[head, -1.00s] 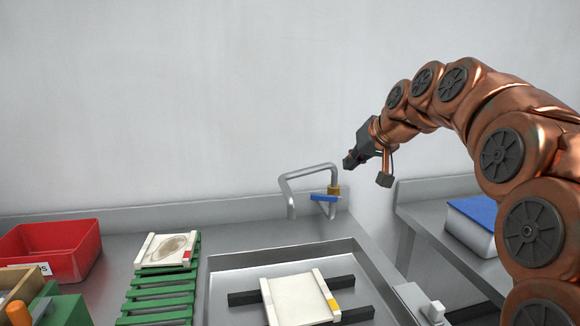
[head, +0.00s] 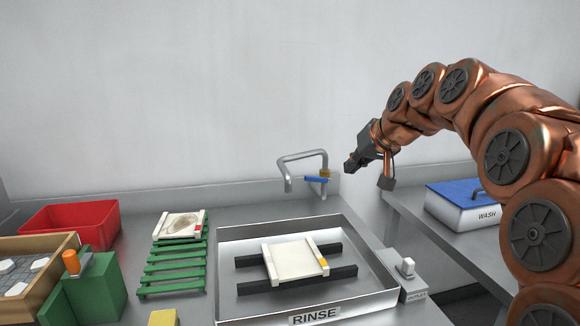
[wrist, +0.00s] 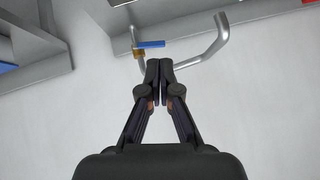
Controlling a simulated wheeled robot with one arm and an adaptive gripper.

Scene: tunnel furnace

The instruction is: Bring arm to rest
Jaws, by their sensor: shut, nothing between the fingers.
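My gripper (head: 350,166) is in the air in the head view, in front of the wall and above and to the right of the faucet. Its fingers are together with nothing between them, as the wrist view (wrist: 159,66) also shows. My copper arm curves in from the right side of the head view. The grey faucet (head: 285,165) with its blue handle (head: 315,180) stands at the back of the rinse basin. In the wrist view the faucet (wrist: 210,45) appears beyond the fingertips.
The rinse basin (head: 345,305) holds a white tile (head: 296,258) on two dark bars. A green rack (head: 172,275) carries a marked tile (head: 180,226). A red bin (head: 75,216), a wooden box (head: 68,262) and a green block (head: 98,290) stand left. A blue-lidded wash box (head: 475,215) is at right.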

